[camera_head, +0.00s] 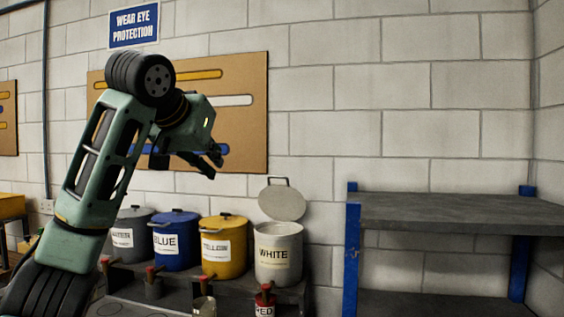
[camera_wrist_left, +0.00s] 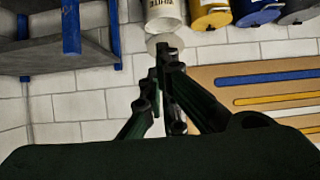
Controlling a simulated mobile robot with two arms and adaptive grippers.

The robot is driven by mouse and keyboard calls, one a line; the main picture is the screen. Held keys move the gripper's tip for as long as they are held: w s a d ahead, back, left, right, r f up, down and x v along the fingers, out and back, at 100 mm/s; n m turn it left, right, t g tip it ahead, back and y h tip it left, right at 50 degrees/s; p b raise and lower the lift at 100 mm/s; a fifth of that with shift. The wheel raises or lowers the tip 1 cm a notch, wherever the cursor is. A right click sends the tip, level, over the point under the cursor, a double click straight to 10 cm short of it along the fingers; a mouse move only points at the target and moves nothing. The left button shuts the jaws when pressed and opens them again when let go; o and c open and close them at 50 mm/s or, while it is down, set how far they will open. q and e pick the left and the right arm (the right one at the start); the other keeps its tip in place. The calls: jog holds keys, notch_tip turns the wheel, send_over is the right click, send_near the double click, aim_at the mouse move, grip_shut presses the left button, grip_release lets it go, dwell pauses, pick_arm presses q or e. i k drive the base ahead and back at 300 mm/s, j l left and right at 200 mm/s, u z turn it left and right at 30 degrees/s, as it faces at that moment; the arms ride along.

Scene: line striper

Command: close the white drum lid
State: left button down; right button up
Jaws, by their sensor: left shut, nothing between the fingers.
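The white drum (camera_head: 278,268) stands at the right end of a row of drums, with a label reading WHITE. Its round white lid (camera_head: 282,204) is open, tilted up at the back of the rim, with a dark handle at its top edge. My left gripper (camera_head: 216,164) is shut and empty, in the air to the left of the lid and higher than it. In the left wrist view the drum (camera_wrist_left: 162,10) is at the top, upside down. The lid (camera_wrist_left: 154,42) is partly hidden behind the fingertips (camera_wrist_left: 168,52). My right gripper is not in view.
Yellow (camera_head: 223,258), blue (camera_head: 176,250) and grey (camera_head: 131,236) drums with lids on stand left of the white one. A grey shelf with blue posts (camera_head: 440,212) stands at the right. A brown board (camera_head: 240,130) hangs behind the arm.

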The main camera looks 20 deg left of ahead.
aim_at(280, 202)
jog(key=i+j, duration=0.1)
jog(key=i, duration=1.65)
